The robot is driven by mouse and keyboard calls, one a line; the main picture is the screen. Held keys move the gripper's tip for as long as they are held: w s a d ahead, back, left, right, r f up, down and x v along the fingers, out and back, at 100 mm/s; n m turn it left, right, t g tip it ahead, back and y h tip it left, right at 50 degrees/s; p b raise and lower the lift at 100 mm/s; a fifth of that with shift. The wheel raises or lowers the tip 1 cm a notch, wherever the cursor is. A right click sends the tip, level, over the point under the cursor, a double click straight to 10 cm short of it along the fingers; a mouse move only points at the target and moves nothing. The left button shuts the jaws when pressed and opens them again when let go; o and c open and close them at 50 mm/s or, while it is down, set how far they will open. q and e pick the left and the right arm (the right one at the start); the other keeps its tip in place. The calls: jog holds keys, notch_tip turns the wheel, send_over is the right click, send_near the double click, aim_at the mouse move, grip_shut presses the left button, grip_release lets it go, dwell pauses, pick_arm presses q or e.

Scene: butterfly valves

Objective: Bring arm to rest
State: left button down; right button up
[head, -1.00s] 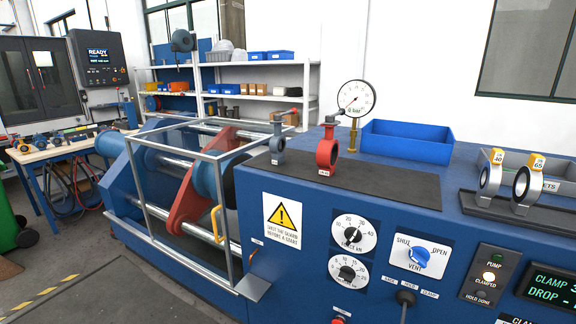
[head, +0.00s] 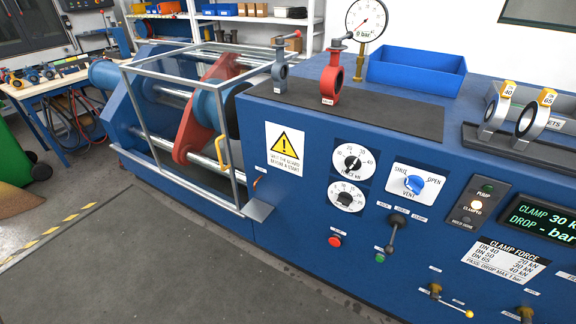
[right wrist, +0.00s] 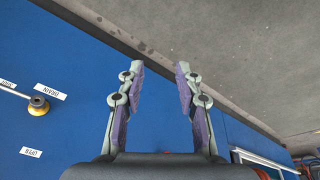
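My right gripper (right wrist: 159,85) shows in the right wrist view with its two fingers apart and nothing between them. It hangs beside the blue front of the test bench (right wrist: 60,80), over the grey floor (right wrist: 220,50). Neither of my arms shows in the head view, and my left gripper is in no view. In the head view a grey butterfly valve (head: 280,72) and a red butterfly valve (head: 331,80) stand upright on the dark mat (head: 400,116) on the bench top.
A blue bin (head: 416,68) and a pressure gauge (head: 366,20) stand behind the valves. Two rings with yellow tags sit in a rack (head: 520,145) at right. A lever (head: 395,235) and a yellow-tipped handle (head: 455,303) stick out of the bench front. Floor in front is clear.

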jog(key=s+d+f+g+p, duration=0.1)
jog(key=s+f+p, duration=0.1)
jog(key=s+f, duration=1.3)
jog(key=s, duration=0.4)
jog(key=shift+s+d+f, duration=0.2)
jog(key=shift+s+f, duration=0.1)
jog(key=shift+f, duration=0.05)
